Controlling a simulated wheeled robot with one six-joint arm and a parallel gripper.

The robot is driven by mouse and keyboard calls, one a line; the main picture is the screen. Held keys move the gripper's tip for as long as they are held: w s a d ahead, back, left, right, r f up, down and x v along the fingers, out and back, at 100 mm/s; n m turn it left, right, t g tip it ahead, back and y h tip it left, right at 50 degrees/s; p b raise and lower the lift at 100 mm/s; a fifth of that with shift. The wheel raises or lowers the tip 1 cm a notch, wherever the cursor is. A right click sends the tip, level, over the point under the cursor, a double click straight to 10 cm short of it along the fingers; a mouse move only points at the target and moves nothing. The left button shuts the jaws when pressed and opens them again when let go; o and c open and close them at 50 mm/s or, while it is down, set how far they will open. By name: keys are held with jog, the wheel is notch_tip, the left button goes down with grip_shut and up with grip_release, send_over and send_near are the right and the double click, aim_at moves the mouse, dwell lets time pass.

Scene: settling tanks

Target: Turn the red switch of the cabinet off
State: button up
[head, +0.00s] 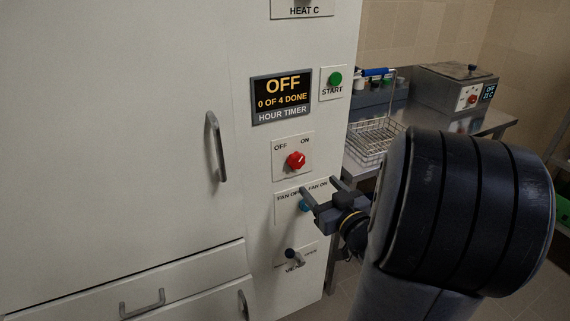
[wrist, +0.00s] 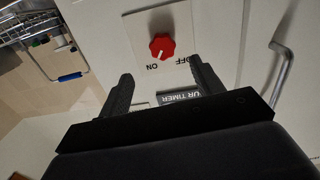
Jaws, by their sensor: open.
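The red switch (head: 296,160) is a round knob on a white plate marked OFF at left and ON at right, on the pale cabinet (head: 130,120). In the wrist view, where lettering is upside down, the red switch (wrist: 161,46) shows a pale mark that appears turned towards ON. My gripper (head: 320,188) is open and empty, below and right of the red switch, in front of the fan plate. In the wrist view its fingers (wrist: 160,72) point towards the red switch, which lies beyond the tips, apparently not touched.
A dark vent knob (head: 291,254) sits below. The hour timer display (head: 281,97) reads OFF, 0 OF 4 DONE, beside a green START button (head: 335,79). A wire basket (head: 375,140) stands on the bench at right.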

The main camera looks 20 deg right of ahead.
aim_at(298, 164)
jog(key=w, duration=1.1)
jog(key=shift+a, duration=0.25)
jog(key=shift+c, duration=0.5)
jog(key=c, duration=0.9)
